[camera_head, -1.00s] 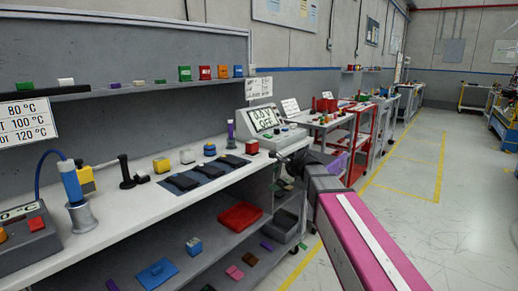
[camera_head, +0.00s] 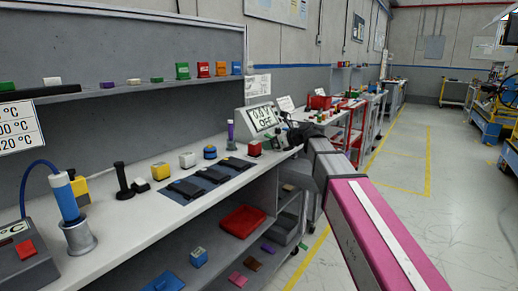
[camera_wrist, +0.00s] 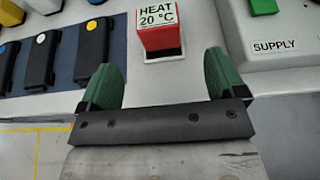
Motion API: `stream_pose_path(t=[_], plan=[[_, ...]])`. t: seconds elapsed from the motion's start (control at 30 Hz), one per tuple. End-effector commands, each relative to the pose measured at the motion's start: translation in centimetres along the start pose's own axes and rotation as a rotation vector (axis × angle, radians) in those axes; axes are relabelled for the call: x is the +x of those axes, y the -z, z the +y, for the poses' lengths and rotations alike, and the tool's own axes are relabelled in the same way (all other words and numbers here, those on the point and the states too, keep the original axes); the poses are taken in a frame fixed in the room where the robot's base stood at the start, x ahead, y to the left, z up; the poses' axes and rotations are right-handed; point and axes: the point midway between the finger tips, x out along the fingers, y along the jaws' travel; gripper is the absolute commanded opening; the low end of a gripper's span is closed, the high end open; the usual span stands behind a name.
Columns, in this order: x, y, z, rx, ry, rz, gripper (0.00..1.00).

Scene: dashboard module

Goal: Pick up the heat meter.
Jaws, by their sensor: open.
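The heat meter (camera_wrist: 162,38) is a small red block with a white top label reading HEAT 20 °C, in the wrist view at the upper middle. It stands on the white workbench (camera_wrist: 130,85), and in the head view (camera_head: 254,149) it is beside the grey display unit. My gripper (camera_wrist: 160,66) has two green fingers spread apart, with nothing between them. The meter lies just beyond the fingertips, roughly centred between them, and no contact shows. In the head view, my gripper (camera_head: 300,137) is small and dark at the bench's far right part.
The grey display unit (camera_head: 261,118) stands close to the meter; its SUPPLY panel (camera_wrist: 275,45) is right of my fingers. Black modules (camera_wrist: 92,50) lie on a blue mat (camera_wrist: 66,62) to the left. A blue cylinder (camera_head: 64,197) stands at the bench's near end.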

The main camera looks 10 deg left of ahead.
Motion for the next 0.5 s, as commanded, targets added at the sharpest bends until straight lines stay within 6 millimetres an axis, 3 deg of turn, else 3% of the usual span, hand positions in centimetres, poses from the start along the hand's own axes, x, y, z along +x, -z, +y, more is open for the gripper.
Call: stream_pose_path(t=[0.5], plan=[[5.7,-0.3,0.1,0.009,-0.002,-0.004,0.89]])
